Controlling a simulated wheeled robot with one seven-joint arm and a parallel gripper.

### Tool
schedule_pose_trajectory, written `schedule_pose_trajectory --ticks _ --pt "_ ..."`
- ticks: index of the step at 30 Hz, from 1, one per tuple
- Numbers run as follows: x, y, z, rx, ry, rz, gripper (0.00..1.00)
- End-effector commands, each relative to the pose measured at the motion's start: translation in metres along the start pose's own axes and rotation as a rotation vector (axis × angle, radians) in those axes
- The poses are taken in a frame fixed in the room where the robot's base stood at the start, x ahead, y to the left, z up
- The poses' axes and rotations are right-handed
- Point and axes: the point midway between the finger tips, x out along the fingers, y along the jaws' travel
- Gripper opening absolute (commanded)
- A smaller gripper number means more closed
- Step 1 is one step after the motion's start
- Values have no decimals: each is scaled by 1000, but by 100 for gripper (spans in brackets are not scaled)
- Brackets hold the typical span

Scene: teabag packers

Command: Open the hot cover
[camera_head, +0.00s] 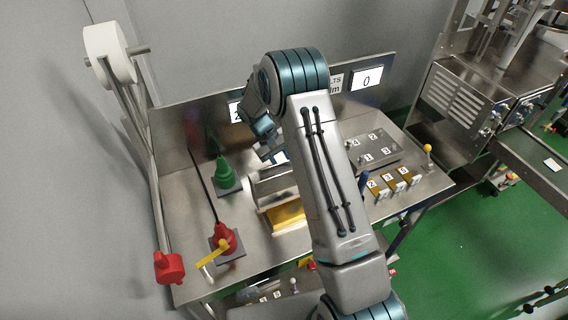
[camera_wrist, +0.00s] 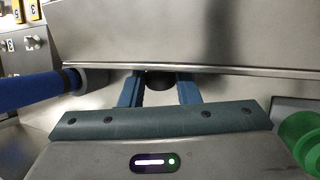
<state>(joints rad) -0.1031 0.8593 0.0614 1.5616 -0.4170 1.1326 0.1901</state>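A metal cover (camera_head: 268,186) sits above a yellow part (camera_head: 287,216) in the middle of the steel bench; my arm hides its right side. My gripper (camera_head: 272,155) is close behind it and partly hidden in the head view. In the wrist view, the two blue fingers of my gripper (camera_wrist: 160,88) stand apart on either side of a dark round knob (camera_wrist: 159,80) at the lower edge of a metal face. The knob nearly fills the gap. I cannot tell whether the fingers touch it, or whether the knob belongs to the cover.
A green cone-shaped part (camera_head: 223,174) and a red one with a yellow lever (camera_head: 225,238) stand left on the bench (camera_head: 190,200). A blue rod (camera_wrist: 35,90) lies close left of my fingers. Numbered blocks (camera_head: 393,183) and a yellow-knobbed lever (camera_head: 427,150) are right.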

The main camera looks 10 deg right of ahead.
Motion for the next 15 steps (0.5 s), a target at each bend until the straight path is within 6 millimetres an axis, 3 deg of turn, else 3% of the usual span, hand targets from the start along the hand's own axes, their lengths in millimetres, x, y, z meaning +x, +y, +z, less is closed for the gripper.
schedule_pose_trajectory --ticks 15 --pt "-5 2 14 32 103 -3 0"
